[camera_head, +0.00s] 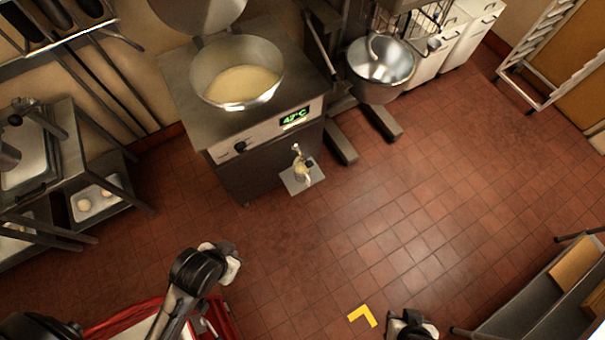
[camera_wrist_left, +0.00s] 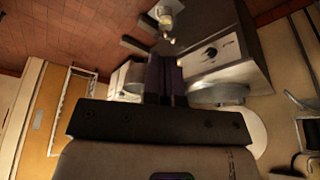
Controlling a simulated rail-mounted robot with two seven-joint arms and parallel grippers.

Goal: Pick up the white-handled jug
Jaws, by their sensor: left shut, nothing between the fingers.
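A small pale jug (camera_head: 303,174) stands on a little metal shelf (camera_head: 291,186) at the front of the melting machine, under its tap (camera_head: 296,150). It also shows at the top of the left wrist view (camera_wrist_left: 169,10), partly cut off by the frame edge. My left gripper (camera_wrist_left: 165,62) is shut and empty in the left wrist view. In the head view my left arm reaches in at lower left, apart from the jug and nearer to me. My right gripper (camera_head: 412,326) is at the bottom edge, far from the jug; its fingers are not clear.
The machine (camera_head: 245,140) holds a bowl of cream-coloured glaze (camera_head: 242,84). A mixer with a steel bowl (camera_head: 381,68) stands to its right. A red-edged cart (camera_head: 222,318) is at lower left and a metal table (camera_head: 540,310) at lower right.

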